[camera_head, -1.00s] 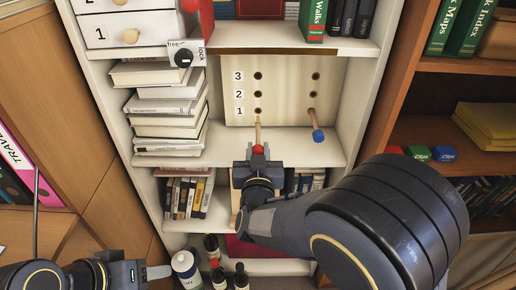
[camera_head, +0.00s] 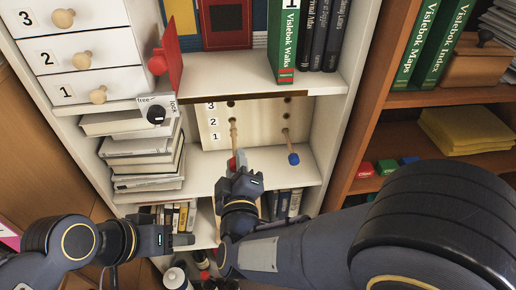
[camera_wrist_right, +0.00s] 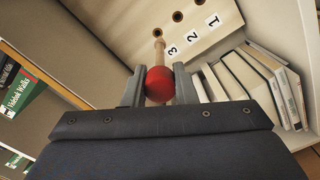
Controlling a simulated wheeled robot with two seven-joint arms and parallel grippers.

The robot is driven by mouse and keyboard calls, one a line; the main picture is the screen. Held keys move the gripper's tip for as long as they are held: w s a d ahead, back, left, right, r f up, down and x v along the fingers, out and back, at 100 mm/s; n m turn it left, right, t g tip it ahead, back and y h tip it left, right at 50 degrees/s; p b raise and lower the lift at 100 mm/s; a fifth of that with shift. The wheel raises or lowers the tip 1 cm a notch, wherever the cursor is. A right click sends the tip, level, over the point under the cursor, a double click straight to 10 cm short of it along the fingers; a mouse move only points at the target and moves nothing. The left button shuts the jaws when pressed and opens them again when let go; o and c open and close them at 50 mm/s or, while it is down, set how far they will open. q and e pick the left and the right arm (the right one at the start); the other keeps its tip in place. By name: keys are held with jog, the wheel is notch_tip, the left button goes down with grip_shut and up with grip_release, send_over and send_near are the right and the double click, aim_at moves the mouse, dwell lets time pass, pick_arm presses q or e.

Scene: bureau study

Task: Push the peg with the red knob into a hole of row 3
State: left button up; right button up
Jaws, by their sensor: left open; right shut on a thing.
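The peg with the red knob (camera_head: 234,140) is in my right gripper (camera_head: 236,165), which is shut on the knob in front of the pegboard (camera_head: 265,110). In the right wrist view the red knob (camera_wrist_right: 160,84) sits between the fingers and the peg's tip overlaps the left-column hole beside the label 3. In the head view the tip overlaps the row 2 hole, lower than the visible row 3 hole (camera_head: 231,103). The tip seems short of the board; the exact gap cannot be told. My left gripper (camera_head: 183,240) is open and empty, low at left.
A peg with a blue knob (camera_head: 293,158) sticks out of the right column, row 1. Stacked books (camera_head: 145,165) stand left of the board. A fuse-like free/lock dial (camera_head: 156,114) and numbered drawers (camera_head: 85,50) are above. Shelf edges border the opening.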

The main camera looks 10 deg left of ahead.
aim_at(235, 145)
jog(key=shift+r+n, duration=0.35)
jog(key=shift+n, duration=0.05)
jog(key=shift+x, duration=1.1)
jog(key=shift+b+x, duration=0.4)
jog(key=shift+x, duration=1.2)
pick_arm(q)
jog(key=shift+w+d+f, duration=0.1)
jog(key=shift+w+d, duration=0.05)
jog(key=shift+w, duration=0.2)
pick_arm(e)
jog(key=shift+a, duration=0.1)
pick_arm(q)
jog(key=shift+r+p, duration=0.45)
pick_arm(e)
jog(key=shift+x, duration=2.3)
jog(key=o, duration=1.1)
jog(key=shift+r, duration=0.1)
jog(key=shift+o, duration=0.2)
jog(key=o, duration=0.4)
